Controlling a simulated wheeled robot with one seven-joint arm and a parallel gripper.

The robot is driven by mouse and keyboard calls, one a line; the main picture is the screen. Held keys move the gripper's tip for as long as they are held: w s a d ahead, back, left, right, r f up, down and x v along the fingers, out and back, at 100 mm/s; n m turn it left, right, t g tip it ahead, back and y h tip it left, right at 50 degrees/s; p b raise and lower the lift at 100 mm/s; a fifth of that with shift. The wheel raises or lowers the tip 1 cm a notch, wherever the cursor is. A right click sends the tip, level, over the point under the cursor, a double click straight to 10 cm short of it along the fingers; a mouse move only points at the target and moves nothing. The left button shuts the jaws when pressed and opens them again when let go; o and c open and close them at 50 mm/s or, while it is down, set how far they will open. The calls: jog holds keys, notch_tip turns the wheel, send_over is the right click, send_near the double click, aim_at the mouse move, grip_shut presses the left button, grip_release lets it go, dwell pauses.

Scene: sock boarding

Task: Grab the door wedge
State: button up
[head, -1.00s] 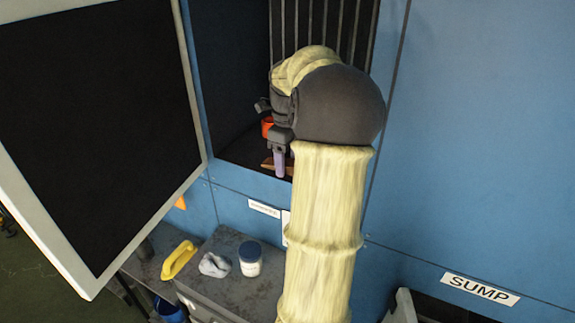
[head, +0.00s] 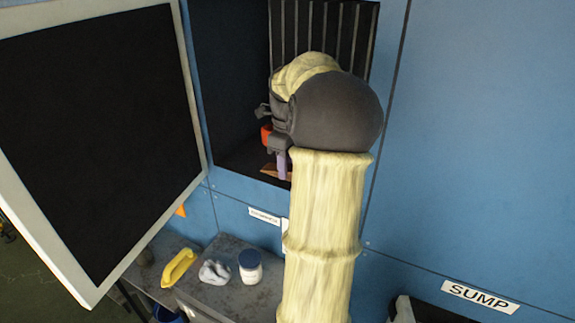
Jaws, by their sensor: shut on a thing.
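The door wedge appears to be the small brown, wood-coloured piece (head: 270,171) low in the dark opening of the blue cabinet. My gripper (head: 281,164) reaches into that opening, and one lilac finger points down in front of the brown piece. The gripper is shut on it. My arm and the dark wrist joint hide the other finger and part of the wedge, so the exact grip does not show.
An orange-red piece (head: 266,134) shows beside the gripper. The open door (head: 95,130) stands left of the opening.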

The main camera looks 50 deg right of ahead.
jog(key=shift+r+p, duration=1.2)
jog(key=shift+r, duration=0.4)
jog(key=s+a+b, duration=0.2)
jog(key=a, duration=0.6)
jog(key=s+a+b, duration=0.3)
jog(key=a, duration=0.6)
jog(key=shift+s+f, duration=0.2)
jog(key=shift+s, duration=0.15)
jog(key=shift+a+r, duration=0.1)
